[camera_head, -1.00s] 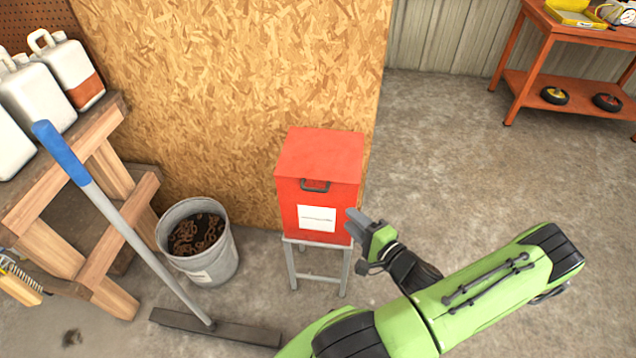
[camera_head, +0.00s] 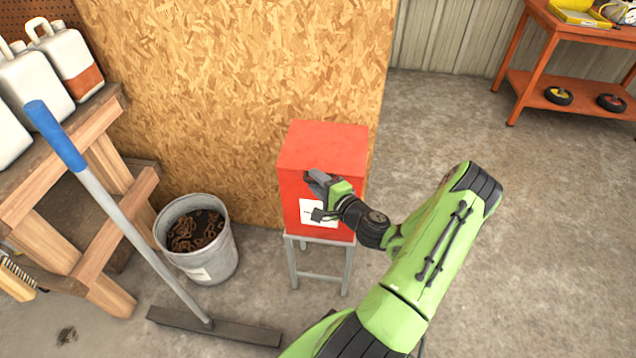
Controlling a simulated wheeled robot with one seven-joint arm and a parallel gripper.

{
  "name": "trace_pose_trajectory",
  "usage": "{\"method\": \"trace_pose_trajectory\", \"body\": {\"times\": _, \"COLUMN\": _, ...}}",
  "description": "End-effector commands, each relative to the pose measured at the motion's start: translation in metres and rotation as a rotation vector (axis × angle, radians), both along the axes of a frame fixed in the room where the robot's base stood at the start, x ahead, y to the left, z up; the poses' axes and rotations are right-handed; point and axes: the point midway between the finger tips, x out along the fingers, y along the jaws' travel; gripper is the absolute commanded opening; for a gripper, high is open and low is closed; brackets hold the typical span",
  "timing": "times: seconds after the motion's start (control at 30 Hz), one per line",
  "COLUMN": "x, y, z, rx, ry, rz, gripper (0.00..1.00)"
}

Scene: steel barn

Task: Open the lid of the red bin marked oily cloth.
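The red bin (camera_head: 325,147) stands upright on a grey metal stand in front of the chipboard wall, and its lid is shut. A white label (camera_head: 308,215) is on its front, partly covered by my gripper; its writing is too small to read. My gripper (camera_head: 316,181) is in front of the bin's upper front face, where the dark handle was seen before. The handle is now hidden behind the fingers. I cannot tell whether the fingers touch or hold it, or how far apart they are.
A grey bucket (camera_head: 222,257) of rusty chain stands left of the bin. A broom with a blue handle (camera_head: 55,135) leans in front of a wooden bench (camera_head: 95,225) with white jugs. An orange cart (camera_head: 535,78) is at the back right. The floor right of the bin is clear.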

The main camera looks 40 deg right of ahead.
Motion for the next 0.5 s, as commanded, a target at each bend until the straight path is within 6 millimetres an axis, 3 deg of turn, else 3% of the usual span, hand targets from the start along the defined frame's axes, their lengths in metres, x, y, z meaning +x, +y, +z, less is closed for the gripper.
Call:
{"method": "trace_pose_trajectory", "body": {"times": 0.03, "x": -0.0002, "y": 0.0000, "z": 0.0000, "rx": 0.000, "ry": 0.000, "rz": 0.000, "gripper": 0.36}}
{"method": "trace_pose_trajectory", "body": {"times": 0.27, "x": -0.0005, "y": 0.0001, "z": -0.0002, "rx": 0.000, "ry": 0.001, "rz": 0.000, "gripper": 0.01}}
{"method": "trace_pose_trajectory", "body": {"times": 0.5, "x": -0.0006, "y": 0.0001, "z": -0.0004, "rx": -0.001, "ry": 0.001, "rz": 0.001, "gripper": 0.00}}
